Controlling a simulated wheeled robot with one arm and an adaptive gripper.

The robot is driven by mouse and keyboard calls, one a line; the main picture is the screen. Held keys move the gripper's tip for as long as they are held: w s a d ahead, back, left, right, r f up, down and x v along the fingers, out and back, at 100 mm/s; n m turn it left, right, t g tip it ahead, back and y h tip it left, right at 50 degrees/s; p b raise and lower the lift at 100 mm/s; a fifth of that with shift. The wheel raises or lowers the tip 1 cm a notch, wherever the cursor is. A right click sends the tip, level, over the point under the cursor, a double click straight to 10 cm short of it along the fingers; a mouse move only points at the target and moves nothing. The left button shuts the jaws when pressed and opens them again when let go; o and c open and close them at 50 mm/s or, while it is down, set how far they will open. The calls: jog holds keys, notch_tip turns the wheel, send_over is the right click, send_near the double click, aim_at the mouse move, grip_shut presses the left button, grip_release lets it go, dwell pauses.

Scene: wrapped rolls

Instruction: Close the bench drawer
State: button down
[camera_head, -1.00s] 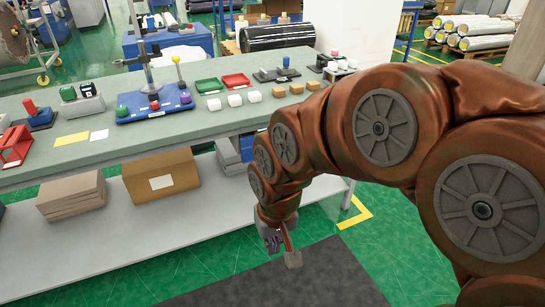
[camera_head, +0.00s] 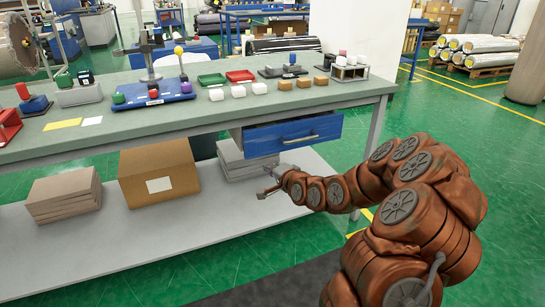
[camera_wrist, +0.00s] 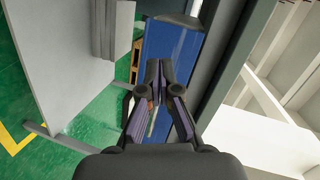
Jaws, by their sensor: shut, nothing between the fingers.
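The bench drawer (camera_head: 292,135) has a blue front with a grey bar handle (camera_head: 300,139) and hangs under the right part of the bench top. I cannot tell exactly how far out it stands. My gripper (camera_head: 266,188) is shut and empty, below and left of the handle in the head view, pointing left. In the wrist view the shut fingertips (camera_wrist: 160,68) overlap the blue drawer front (camera_wrist: 175,40). No clear contact shows, and the fingers hide part of the front.
The bench top (camera_head: 215,112) carries a blue fixture (camera_head: 150,95), small trays and several blocks. A cardboard box (camera_head: 158,172) and flat stacks stand on the lower shelf (camera_head: 120,232). A bench leg (camera_head: 376,125) stands right of the drawer. Green floor is open to the right.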

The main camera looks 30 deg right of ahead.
jog(key=d+f+m+t+h+b, duration=0.2)
jog(key=d+m+t, duration=0.15)
jog(key=d, duration=0.35)
jog(key=b, duration=0.1)
send_near(270, 143)
jog(key=shift+m+g, duration=0.35)
jog(key=w, duration=0.5)
jog(key=shift+w+r, duration=0.1)
jog(key=shift+r, duration=0.2)
jog(key=shift+w+d+r+b, duration=0.1)
jog(key=shift+w+b, duration=0.25)
jog(key=shift+w, duration=0.65)
